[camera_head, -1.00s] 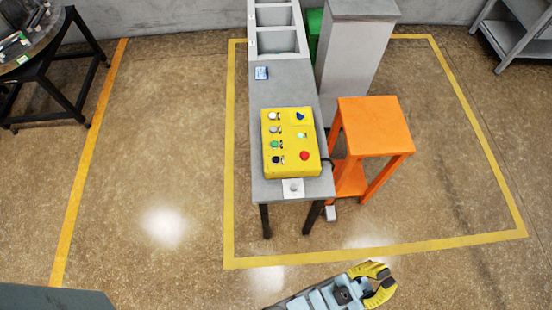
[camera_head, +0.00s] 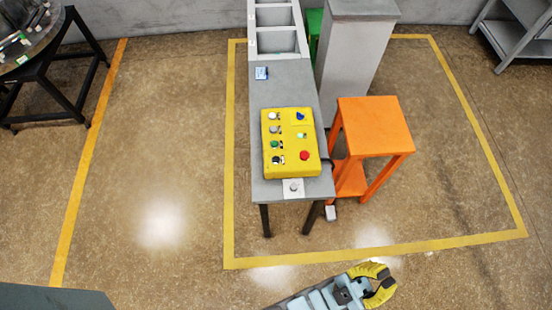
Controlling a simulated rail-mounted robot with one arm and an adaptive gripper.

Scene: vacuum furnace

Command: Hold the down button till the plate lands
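A yellow control box (camera_head: 291,163) lies on the near end of a narrow grey table (camera_head: 281,84). It carries several buttons and knobs, among them a red button (camera_head: 304,155), a green one (camera_head: 275,145), a blue one (camera_head: 300,115) and a black one (camera_head: 276,159). Their labels are too small to read, so I cannot tell which is the down button. No plate is clearly identifiable. My gripper (camera_head: 390,285), with yellow fingers, is at the bottom edge, well in front of the table and apart from the box. Its fingers are curved with a gap between them, and it appears empty.
An orange stool (camera_head: 374,127) stands right of the table, beside a grey cabinet (camera_head: 355,60). A round dark table (camera_head: 35,45) is at the top left and a grey shelf (camera_head: 520,35) at the top right. Yellow floor tape (camera_head: 375,249) surrounds the station; open floor lies left.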

